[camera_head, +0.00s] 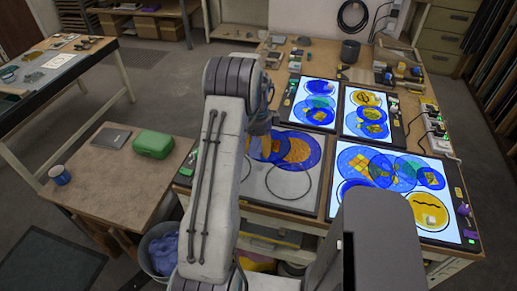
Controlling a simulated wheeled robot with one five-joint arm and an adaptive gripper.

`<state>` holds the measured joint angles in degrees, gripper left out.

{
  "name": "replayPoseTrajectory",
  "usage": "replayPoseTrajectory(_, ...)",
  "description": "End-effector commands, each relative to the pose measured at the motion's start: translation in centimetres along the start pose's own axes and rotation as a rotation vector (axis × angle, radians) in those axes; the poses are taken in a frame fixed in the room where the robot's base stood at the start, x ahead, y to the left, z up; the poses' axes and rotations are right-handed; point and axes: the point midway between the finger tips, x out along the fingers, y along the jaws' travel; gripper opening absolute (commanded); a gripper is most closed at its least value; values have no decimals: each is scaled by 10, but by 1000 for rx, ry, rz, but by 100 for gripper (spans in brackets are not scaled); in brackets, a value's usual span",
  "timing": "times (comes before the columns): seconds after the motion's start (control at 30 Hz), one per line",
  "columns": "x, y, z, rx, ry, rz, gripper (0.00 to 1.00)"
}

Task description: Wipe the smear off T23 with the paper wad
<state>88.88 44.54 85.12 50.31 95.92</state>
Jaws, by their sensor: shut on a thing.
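My gripper (261,122) is low over the left panel, mostly behind my own arm. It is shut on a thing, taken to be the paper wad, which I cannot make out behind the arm. Several panels with round blue, yellow and orange glass pieces lie on the workbench. Dark wavy marks show on a yellow disc (430,214) at the lower right and on another yellow disc (370,99) on the upper right panel. No label is readable, so I cannot tell which piece is T23. The left panel (282,207) is partly covered by my arm.
The wooden workbench (335,72) holds tools, a dark pot (350,51) and small boxes along its right edge. A bin (163,249) stands below.

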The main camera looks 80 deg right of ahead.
Motion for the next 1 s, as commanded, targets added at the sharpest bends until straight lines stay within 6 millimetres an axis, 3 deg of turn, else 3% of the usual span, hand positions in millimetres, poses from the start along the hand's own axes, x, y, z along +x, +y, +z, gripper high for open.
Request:
replayPoseTrajectory(0.2,-20,3,2,-11,0,1,17)
replayPoseTrajectory(0.67,-22,4,6,-20,0,1,17)
replayPoseTrajectory(0.87,-22,10,44,-99,0,0,17)
replayPoseTrajectory(1.0,-23,23,97,-212,0,0,17)
